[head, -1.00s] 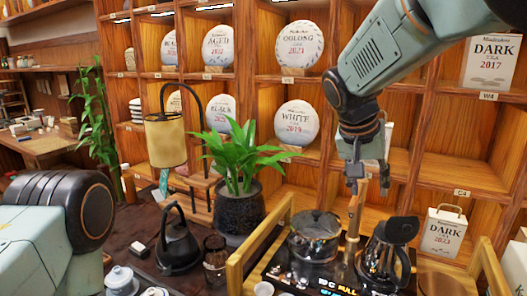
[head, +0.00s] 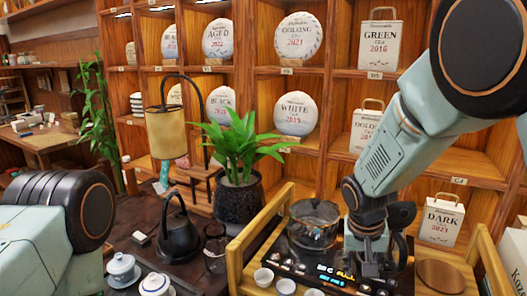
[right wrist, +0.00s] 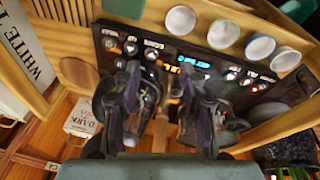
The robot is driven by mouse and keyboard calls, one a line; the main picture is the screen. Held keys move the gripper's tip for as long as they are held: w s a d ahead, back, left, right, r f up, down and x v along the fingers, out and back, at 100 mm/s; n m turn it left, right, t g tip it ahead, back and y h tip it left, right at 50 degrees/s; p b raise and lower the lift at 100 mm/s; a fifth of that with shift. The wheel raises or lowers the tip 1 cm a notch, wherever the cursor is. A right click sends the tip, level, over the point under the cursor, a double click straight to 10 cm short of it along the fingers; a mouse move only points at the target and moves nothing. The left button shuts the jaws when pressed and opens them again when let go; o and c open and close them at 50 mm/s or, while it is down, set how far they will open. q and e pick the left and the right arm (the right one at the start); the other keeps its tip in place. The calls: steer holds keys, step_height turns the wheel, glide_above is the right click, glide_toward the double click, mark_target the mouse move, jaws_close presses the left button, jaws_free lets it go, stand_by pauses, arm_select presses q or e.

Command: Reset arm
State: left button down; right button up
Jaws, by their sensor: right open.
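My right gripper (head: 372,268) hangs low over the front of the black tea stove (head: 290,262), in front of the dark kettle (head: 401,252). In the right wrist view its two dark fingers (right wrist: 160,78) stand apart with nothing held between them. The kettle is partly hidden behind the gripper. My left arm's link shows at the lower left of the head view, but its gripper is out of frame.
A lidded glass pot (head: 314,225) stands left of my right gripper. Several white cups (head: 263,277) line the stove's front. The wooden tray rail (head: 236,265) borders it. Behind are shelves with round tea cakes (head: 296,114) and boxes such as DARK 2023 (head: 441,220).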

steer(key=s+f+n+g+y+b, duration=0.1)
steer(key=s+f+n+y+b, duration=0.15)
steer(key=s+f, duration=1.6)
steer(key=s+f+b, duration=0.1)
steer(key=s+f, duration=0.3)
steer(key=s, duration=0.4)
steer(key=s+d+f+g+b, duration=0.1)
steer(key=s+f+b, duration=0.1)
steer(key=s+f, duration=0.3)
steer(key=s, duration=0.4)
steer(key=shift+d+f, duration=0.15)
steer(key=shift+f, duration=0.1)
steer(key=shift+h, duration=0.25)
steer(key=shift+s, duration=0.1)
